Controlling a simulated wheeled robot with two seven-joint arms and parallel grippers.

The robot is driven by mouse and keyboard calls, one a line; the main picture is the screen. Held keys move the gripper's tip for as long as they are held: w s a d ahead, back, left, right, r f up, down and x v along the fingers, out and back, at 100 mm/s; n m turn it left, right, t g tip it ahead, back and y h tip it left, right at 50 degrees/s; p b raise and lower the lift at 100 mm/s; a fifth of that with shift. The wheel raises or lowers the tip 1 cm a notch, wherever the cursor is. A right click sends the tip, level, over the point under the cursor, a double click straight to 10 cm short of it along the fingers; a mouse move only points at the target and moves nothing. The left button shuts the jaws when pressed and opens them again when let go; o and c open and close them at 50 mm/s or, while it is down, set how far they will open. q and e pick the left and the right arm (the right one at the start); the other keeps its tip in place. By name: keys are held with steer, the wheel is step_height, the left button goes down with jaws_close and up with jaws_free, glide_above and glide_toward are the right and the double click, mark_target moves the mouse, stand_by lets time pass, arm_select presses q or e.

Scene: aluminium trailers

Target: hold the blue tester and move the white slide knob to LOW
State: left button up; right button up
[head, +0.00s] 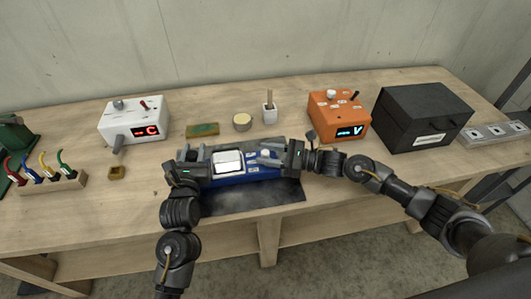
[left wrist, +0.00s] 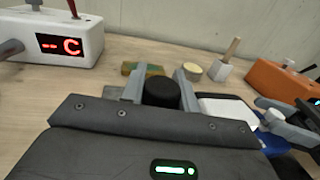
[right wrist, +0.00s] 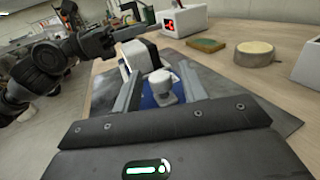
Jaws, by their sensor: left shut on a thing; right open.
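The blue tester (head: 246,178) lies on a dark mat at the front of the bench, its pale screen (head: 228,161) on its left part. My left gripper (left wrist: 160,88) is shut on a round black piece at the tester's left end. The white slide knob (right wrist: 162,86) stands on the tester's right part; it also shows in the left wrist view (left wrist: 273,119). My right gripper (right wrist: 160,82) is open, with its fingers on either side of the white knob; I cannot tell whether they touch it. The LOW marking is not readable.
Behind stand a white meter (head: 133,120), a green-yellow sponge (head: 202,130), a round tin (head: 242,121), a white holder (head: 270,115), an orange meter (head: 338,118) and a black box (head: 421,115). A plug rack (head: 50,183) is at left. The mat's front (head: 255,198) is clear.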

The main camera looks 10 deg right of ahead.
steer(key=v, duration=1.1)
steer(key=shift+d, duration=0.15)
arm_select(q)
steer(key=o, duration=1.2)
